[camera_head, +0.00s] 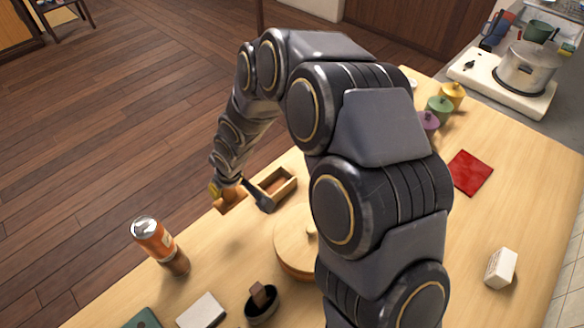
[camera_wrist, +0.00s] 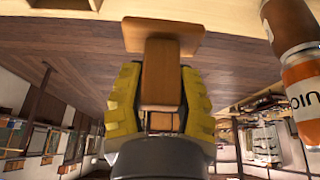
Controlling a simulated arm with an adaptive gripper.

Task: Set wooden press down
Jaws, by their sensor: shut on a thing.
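The wooden press (camera_head: 233,203) is at the table's far edge in the head view, at the end of my arm. In the wrist view the wooden press (camera_wrist: 162,48) shows a broad flat plate and a narrower block between my yellow fingers. My gripper (camera_wrist: 160,95) is shut on this block, with a finger on each side. In the head view my gripper (camera_head: 215,190) is small and partly hidden by the press and wrist. Whether the press touches the table I cannot tell.
An open wooden box (camera_head: 290,189) stands right of the press. An orange can (camera_head: 149,229) stands to the left, near the edge. A round wooden lidded tub (camera_head: 290,247) is nearer, partly behind my arm. A dark bowl (camera_head: 262,307) and white block (camera_head: 202,309) are in front.

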